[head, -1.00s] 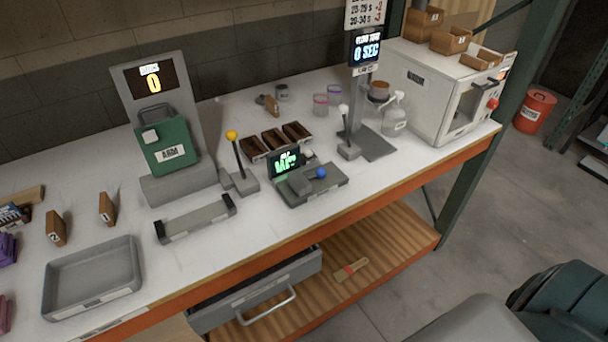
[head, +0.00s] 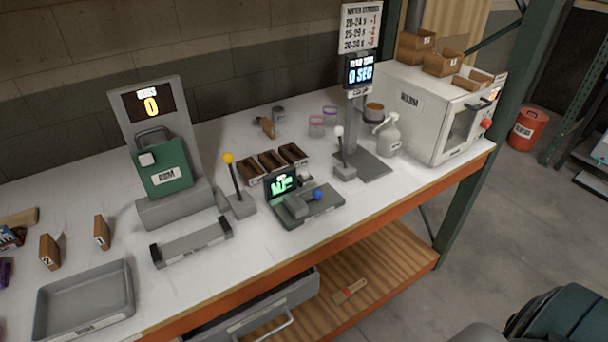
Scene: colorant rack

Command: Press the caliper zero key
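A small grey device with a lit green screen (head: 283,182) and a blue knob (head: 317,195) stands near the front edge of the white bench; it looks like the caliper station. Its grey base (head: 312,211) lies flat on the bench. I cannot make out a zero key or read its label at this size. Neither of my grippers shows in the head view.
A yellow-knobbed lever (head: 229,159) and a white-knobbed lever (head: 340,132) flank the device. A grey bar fixture (head: 192,243) and an empty grey tray (head: 85,303) lie to the left. A drawer (head: 258,309) stands open below. A white oven (head: 435,110) stands right.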

